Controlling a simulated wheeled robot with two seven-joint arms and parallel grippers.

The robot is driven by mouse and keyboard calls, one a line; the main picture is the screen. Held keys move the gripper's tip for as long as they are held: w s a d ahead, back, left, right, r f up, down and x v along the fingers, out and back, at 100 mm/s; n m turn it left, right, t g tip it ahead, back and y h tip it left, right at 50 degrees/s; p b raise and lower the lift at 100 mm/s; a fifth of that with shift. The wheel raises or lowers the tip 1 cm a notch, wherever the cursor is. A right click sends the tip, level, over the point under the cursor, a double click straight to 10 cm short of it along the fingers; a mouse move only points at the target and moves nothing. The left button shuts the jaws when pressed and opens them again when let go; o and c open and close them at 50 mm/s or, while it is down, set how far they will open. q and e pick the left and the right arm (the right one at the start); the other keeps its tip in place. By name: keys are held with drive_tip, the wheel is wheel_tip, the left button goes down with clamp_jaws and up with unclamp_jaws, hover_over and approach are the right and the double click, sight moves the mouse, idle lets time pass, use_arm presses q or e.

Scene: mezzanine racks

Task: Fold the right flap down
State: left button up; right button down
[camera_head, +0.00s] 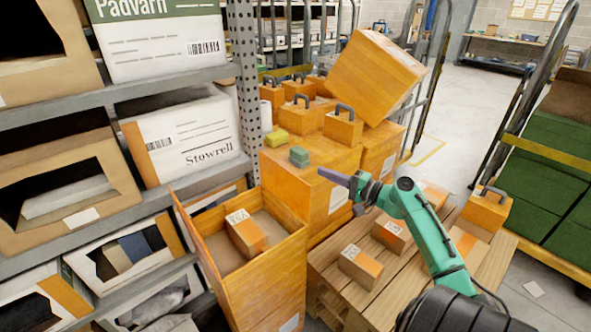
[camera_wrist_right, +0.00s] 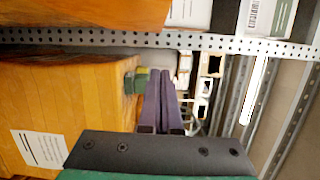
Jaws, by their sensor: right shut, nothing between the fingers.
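An open orange box (camera_head: 268,275) stands at the lower middle of the head view. A small labelled carton (camera_head: 246,235) lies inside it. A thin panel, apparently a flap, stands up along the box's left side (camera_head: 190,240); I cannot clearly tell a separate right flap. My right gripper (camera_head: 326,173) is shut and empty, pointing left, above and to the right of the open box, in front of a closed orange box (camera_head: 285,190). Its closed dark fingers also show in the right wrist view (camera_wrist_right: 161,75). My left gripper is out of view.
A green block (camera_head: 299,156) and a yellow block (camera_head: 277,138) sit on orange boxes behind. A wooden pallet (camera_head: 335,260) with small cartons lies right of the open box. Racks (camera_head: 120,85) stand left; a cart with green crates (camera_head: 555,150) stands right.

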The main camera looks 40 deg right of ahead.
sight(283, 185)
drive_tip(key=w+a+p, duration=0.2)
drive_tip(key=w+a, duration=0.3)
drive_tip(key=w, duration=0.2)
drive_tip(key=shift+a, duration=0.25)
drive_tip(key=shift+w+f, duration=0.1)
drive_tip(key=shift+w, duration=0.05)
drive_tip(key=shift+a+p, duration=0.1)
drive_tip(key=shift+p, duration=0.25)
